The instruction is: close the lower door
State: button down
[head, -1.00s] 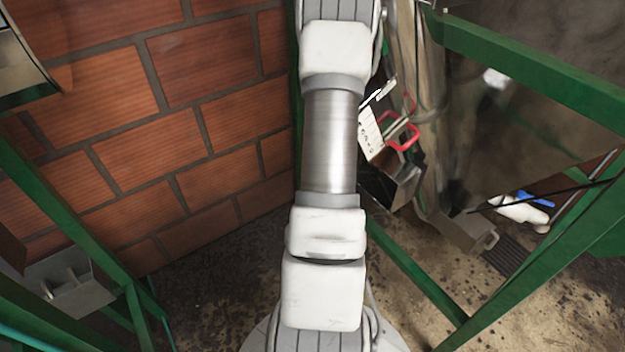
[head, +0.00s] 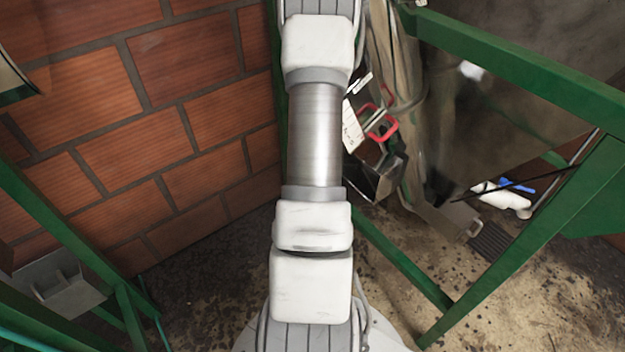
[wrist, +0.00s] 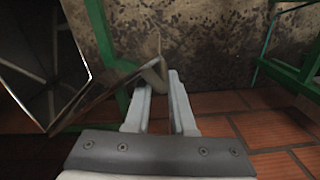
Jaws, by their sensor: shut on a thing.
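In the wrist view my gripper (wrist: 158,86) has its two pale fingers around a curved grey-brown handle (wrist: 155,68), shut on it. The handle sits at the end of a thin metal panel (wrist: 105,95), which looks like the lower door. The panel stands out at an angle from a dark metal opening (wrist: 40,50) on the left, so it looks open. Part of the panel and handle is hidden behind the fingers. My gripper is not visible in the head view, where my arm covers the middle.
A green frame post (wrist: 102,35) stands behind the handle, and another green frame (wrist: 290,75) is at the right. The head view shows a brick wall (head: 190,50), a red handle (head: 383,128) and green beams (head: 520,50).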

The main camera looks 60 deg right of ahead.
jog(key=shift+a+f, duration=0.1)
jog(key=shift+a, duration=0.4)
jog(key=c, duration=0.9)
grip_release()
jog(key=shift+d, duration=0.1)
jog(key=shift+d, duration=0.1)
jog(key=shift+d, duration=0.1)
